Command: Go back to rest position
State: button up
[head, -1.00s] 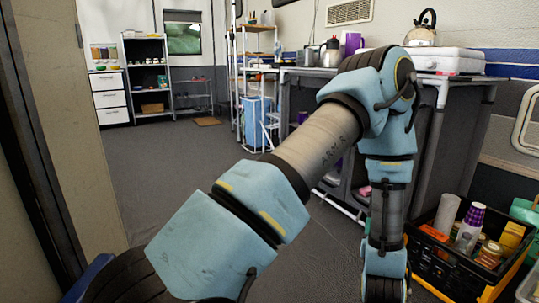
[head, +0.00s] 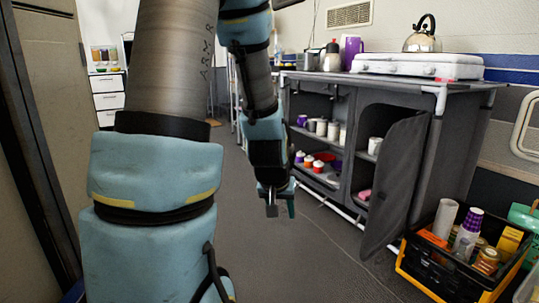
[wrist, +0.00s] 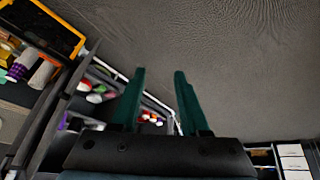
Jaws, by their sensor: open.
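My gripper (head: 278,205) hangs at the end of my arm near the middle of the head view, pointing down over the grey floor. In the wrist view its two green fingers (wrist: 160,88) are spread apart with nothing between them. Beyond the fingers are the dark carpet and part of the cabinet shelves. My blue and grey arm fills the left middle of the head view and hides part of the room behind it.
A grey cabinet (head: 395,205) with an open door stands right of my gripper, its shelves holding cups and jars. On top are a white stove (head: 420,66) and a kettle (head: 422,42). A black-yellow crate (head: 440,265) sits at lower right. The floor (head: 300,255) below is clear.

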jog(key=s+a+r+n+g+y, duration=0.15)
jog(key=s+a+r+g, duration=0.25)
jog(key=s+a, duration=0.55)
notch_tip(320, 180, up, 38)
jog(key=p, duration=3.8)
jog(key=shift+w+a+f, duration=0.15)
jog(key=shift+w, duration=0.25)
jog(key=shift+m, duration=0.25)
